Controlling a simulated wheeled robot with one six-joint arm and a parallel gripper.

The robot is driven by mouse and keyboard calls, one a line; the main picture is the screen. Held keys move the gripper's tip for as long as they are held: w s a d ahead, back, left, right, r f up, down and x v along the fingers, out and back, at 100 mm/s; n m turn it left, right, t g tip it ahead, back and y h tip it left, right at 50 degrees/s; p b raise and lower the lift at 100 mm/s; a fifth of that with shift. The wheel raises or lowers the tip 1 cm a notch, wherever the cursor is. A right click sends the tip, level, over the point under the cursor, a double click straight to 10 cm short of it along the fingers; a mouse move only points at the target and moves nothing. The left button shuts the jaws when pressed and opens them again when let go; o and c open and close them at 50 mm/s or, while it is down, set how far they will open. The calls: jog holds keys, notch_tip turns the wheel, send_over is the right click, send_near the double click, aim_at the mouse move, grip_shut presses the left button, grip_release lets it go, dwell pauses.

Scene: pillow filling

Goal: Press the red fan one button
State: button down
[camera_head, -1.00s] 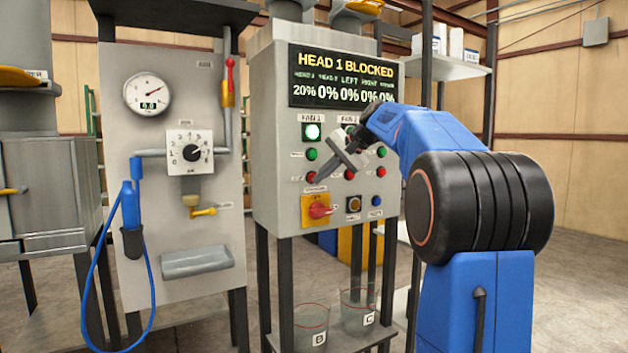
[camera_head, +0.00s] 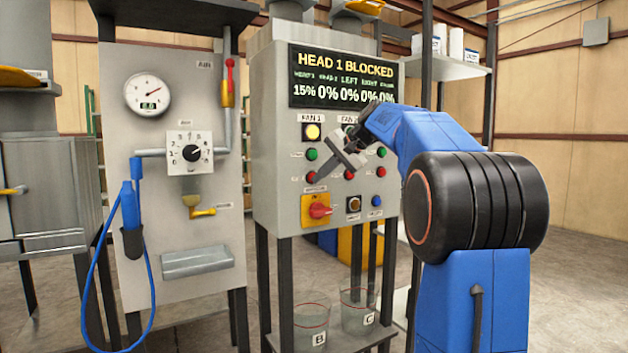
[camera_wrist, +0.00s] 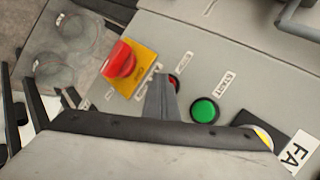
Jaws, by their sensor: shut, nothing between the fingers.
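The red fan one button (camera_head: 311,177) is the lower button in the left column of the grey control panel (camera_head: 275,150), below the green start button (camera_head: 312,154). The fan one lamp (camera_head: 313,132) above them is lit yellow. My gripper (camera_head: 319,176) is shut and empty, its tips just right of the red button. In the wrist view the red button (camera_wrist: 175,83) shows partly behind the shut fingers, with the green button (camera_wrist: 204,110) beside it. I cannot tell whether the tips touch the red button.
A red rotary switch on a yellow plate (camera_head: 316,210) sits just below the buttons. Fan two buttons are partly behind my gripper. The display (camera_head: 342,76) reads "HEAD 1 BLOCKED". Glass beakers (camera_head: 311,318) stand on the shelf below. A gauge panel (camera_head: 175,100) is at left.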

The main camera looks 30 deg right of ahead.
jog(key=shift+s, duration=0.9)
jog(key=s, duration=0.5)
jog(key=shift+d, duration=0.15)
dwell(0.8)
